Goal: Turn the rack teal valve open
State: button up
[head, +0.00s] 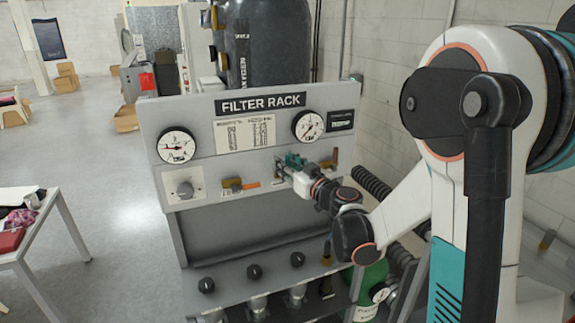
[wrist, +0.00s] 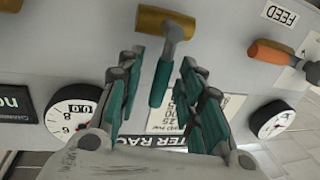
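The teal valve has a brass body (wrist: 165,22) and a short teal lever (wrist: 158,85) in the wrist view. The lever extends from the body toward the FILTER RACK label. My gripper (wrist: 162,60) is open, with one teal-padded finger on each side of the lever. Gaps show between the lever and both fingers, and nothing is held. In the head view my gripper (head: 291,161) is at the front panel of the filter rack (head: 215,168), below the right gauge. There, the gripper largely hides the teal valve.
A brass valve with an orange handle (head: 233,184) sits left of my gripper; it also shows in the wrist view (wrist: 270,53). Gauges (head: 177,146) (head: 308,126) flank the printed chart. Another brass fitting (head: 335,157) stands close on the right. A shelf with black knobs (head: 254,271) lies below.

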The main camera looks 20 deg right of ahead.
grip_shut()
jog(key=shift+d, duration=0.1)
jog(key=m+b, duration=0.1)
jog(key=d+m+b, duration=0.1)
jog(key=b, duration=0.1)
jog(key=shift+f+m, duration=0.25)
jog(key=shift+m, duration=0.05)
jog(key=shift+d+f+m+t+b, duration=0.1)
jog(key=shift+d+m+t+b, duration=0.2)
jog(key=shift+m+b, duration=0.5)
jog(key=shift+d+f+m+t+b, duration=0.1)
jog(key=shift+d+m+t+b, duration=0.15)
jog(key=shift+m+b, duration=0.55)
jog(key=shift+d+r, duration=0.1)
jog(key=shift+o, duration=1.1)
grip_release()
